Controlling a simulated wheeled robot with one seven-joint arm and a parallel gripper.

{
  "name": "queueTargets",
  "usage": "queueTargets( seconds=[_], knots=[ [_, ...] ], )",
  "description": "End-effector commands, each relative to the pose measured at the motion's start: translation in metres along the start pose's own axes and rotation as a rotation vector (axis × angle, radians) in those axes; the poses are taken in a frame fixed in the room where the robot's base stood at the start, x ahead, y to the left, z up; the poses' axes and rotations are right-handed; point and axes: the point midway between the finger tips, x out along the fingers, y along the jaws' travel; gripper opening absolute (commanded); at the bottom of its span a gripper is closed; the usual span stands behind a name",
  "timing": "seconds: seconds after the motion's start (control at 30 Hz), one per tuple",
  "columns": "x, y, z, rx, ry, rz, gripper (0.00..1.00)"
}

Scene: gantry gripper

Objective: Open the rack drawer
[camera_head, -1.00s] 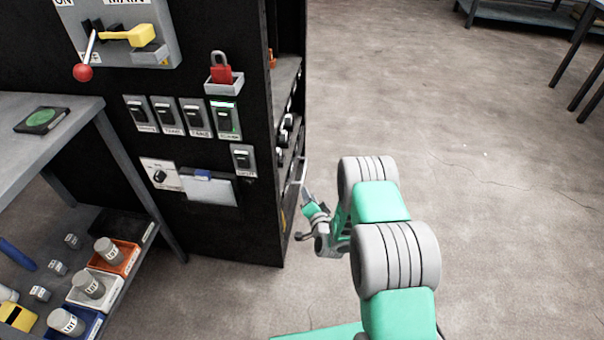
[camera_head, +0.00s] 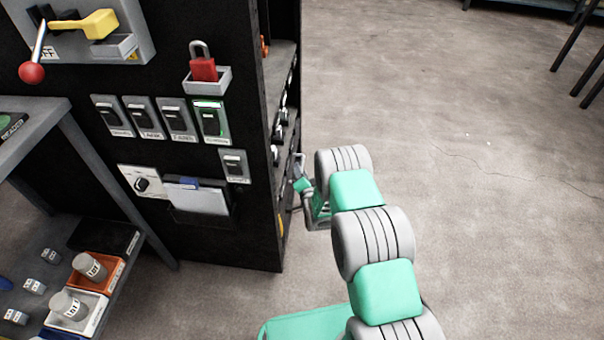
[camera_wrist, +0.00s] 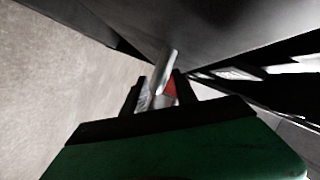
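The black rack cabinet (camera_head: 236,238) stands at the left of the head view, with its open shelved side facing right. My gripper (camera_head: 299,172) is at that side, low near the cabinet's front edge, small and partly hidden by the arm. In the wrist view my gripper (camera_wrist: 158,88) has its two dark fingers apart, with a slanting silver bar, which looks like a handle (camera_wrist: 168,62), between them. Whether the fingers touch the bar is unclear. A dark grey panel (camera_wrist: 225,35) fills the top of the wrist view. The drawer's front is not clearly visible.
The cabinet front carries a red padlock (camera_head: 203,67), a red-knobbed lever (camera_head: 32,71) and several switches. A workbench (camera_head: 60,118) with bins below stands at the left. Open concrete floor (camera_head: 450,180) lies to the right of the cabinet.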

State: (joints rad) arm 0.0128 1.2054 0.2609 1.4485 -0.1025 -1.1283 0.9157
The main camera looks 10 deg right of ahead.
Motion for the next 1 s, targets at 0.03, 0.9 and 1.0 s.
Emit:
queueTargets(
  seconds=[0.03, 0.9, 1.0],
  knots=[
    [0.0044, 0.0007, 0.0003, 0.000, 0.000, -0.001, 0.34],
    [0.0061, 0.0006, -0.0029, 0.000, 0.003, 0.002, 0.00],
    [0.0061, 0.0006, -0.0029, 0.000, 0.003, 0.002, 0.00]
  ],
)
